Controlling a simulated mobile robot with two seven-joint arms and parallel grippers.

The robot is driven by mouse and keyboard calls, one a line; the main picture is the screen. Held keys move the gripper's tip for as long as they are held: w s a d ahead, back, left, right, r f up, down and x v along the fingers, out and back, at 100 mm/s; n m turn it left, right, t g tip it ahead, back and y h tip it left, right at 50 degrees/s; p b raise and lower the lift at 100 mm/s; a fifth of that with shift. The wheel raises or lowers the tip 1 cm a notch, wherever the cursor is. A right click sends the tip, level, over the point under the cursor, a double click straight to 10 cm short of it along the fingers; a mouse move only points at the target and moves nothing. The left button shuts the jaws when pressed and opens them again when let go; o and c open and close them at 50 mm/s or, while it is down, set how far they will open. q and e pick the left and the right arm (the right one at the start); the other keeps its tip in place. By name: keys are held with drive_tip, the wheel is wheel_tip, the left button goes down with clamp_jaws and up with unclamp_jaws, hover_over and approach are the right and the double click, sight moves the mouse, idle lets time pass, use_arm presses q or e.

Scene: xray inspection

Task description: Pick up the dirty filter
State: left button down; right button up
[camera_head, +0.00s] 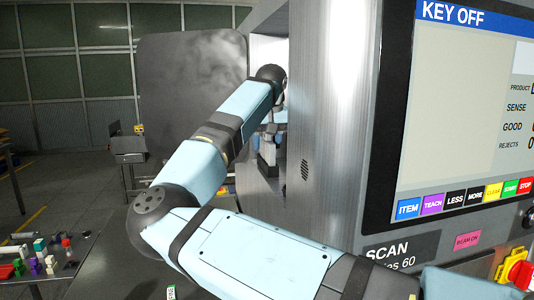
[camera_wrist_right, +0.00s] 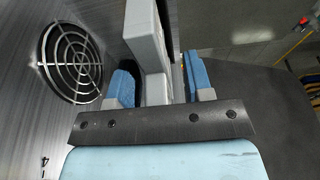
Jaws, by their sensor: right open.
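My right gripper (camera_head: 268,152) is at the opening in the side of the steel X-ray machine (camera_head: 340,110), partly hidden by the machine's edge. In the right wrist view, the gripper (camera_wrist_right: 162,82) is open, with blue pads on either side. A light grey upright piece (camera_wrist_right: 149,42) shows between the pads; I cannot tell whether it is part of the gripper or a separate thing. A round fan grille (camera_wrist_right: 70,62) is on the metal wall left of the gripper. I cannot make out the dirty filter for certain in either view. My left gripper is out of view.
The machine's screen (camera_head: 460,110), with coloured buttons below, fills the right side. A grey panel (camera_head: 185,100) stands behind my arm. A table (camera_head: 75,245) with several small coloured pieces is at lower left. Open floor lies at far left.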

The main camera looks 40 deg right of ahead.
clamp_jaws()
drive_tip(key=shift+r, duration=0.1)
drive_tip(key=shift+r, duration=0.6)
wheel_tip(320, 180, up, 2)
drive_tip(key=shift+r, duration=0.15)
drive_tip(key=w+a+b, duration=0.1)
drive_tip(key=w+a, duration=0.3)
drive_tip(key=a, duration=0.4)
drive_tip(key=w+a+b, duration=0.1)
drive_tip(key=w+a, duration=0.3)
drive_tip(key=a, duration=0.3)
drive_tip(key=shift+w+a, duration=0.4)
